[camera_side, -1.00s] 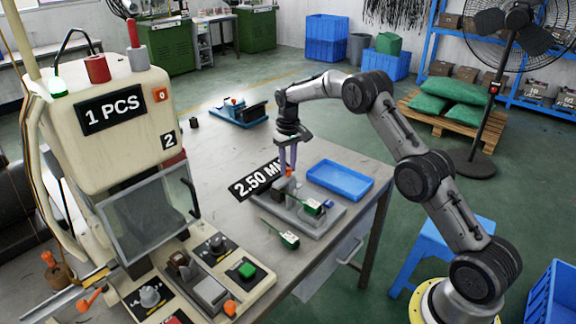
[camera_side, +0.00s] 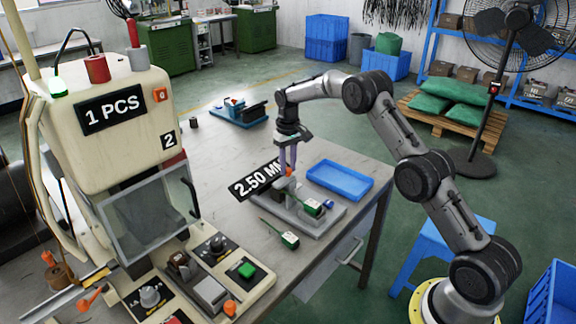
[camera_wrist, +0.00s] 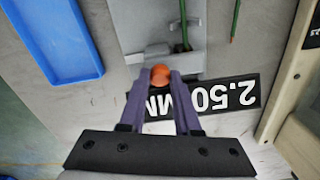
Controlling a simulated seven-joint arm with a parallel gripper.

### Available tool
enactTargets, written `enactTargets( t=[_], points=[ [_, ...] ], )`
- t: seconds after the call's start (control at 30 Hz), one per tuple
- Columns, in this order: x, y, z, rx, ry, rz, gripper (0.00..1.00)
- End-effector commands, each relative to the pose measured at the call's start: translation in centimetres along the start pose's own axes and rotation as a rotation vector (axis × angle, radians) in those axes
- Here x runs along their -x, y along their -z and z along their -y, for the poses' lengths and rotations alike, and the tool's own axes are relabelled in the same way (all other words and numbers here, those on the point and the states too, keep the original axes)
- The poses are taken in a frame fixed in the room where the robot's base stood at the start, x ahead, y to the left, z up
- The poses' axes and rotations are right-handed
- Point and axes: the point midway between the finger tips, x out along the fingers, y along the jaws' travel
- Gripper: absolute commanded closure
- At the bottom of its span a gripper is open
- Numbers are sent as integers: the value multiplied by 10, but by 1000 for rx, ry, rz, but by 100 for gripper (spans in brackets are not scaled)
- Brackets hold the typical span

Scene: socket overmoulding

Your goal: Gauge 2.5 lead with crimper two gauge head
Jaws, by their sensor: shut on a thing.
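My gripper (camera_side: 288,172), with purple fingers, is shut on an orange knob (camera_wrist: 160,73) at the end of the grey gauge fixture (camera_side: 328,221). The knob sits between the fingertips in the wrist view. A lead with a dark green connector (camera_side: 312,207) lies on the fixture, and its green wire (camera_wrist: 184,20) runs into a grey block in the wrist view. Another green-connector lead (camera_side: 289,240) lies in front of the fixture. A black label reading 2.50 MM (camera_side: 254,181) shows beside the fixture. The cream machine (camera_side: 110,95) at left reads 1 PCS and 2.
An empty-looking blue tray (camera_side: 340,179) is to the right of the fixture. A blue-and-red tool (camera_side: 238,112) stands at the table's back. The machine's base with a green button (camera_side: 246,270) borders the table at left. The table (camera_side: 215,165) between machine and back tool is mostly clear.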

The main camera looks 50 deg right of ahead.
Motion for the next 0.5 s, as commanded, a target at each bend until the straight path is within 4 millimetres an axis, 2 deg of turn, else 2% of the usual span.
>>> enactTargets(
  t=[0.3,0.5],
  points=[
    [1,12,-42,-3,-1,-4,100],
    [2,13,-47,-1,-3,-4,100]
  ],
)
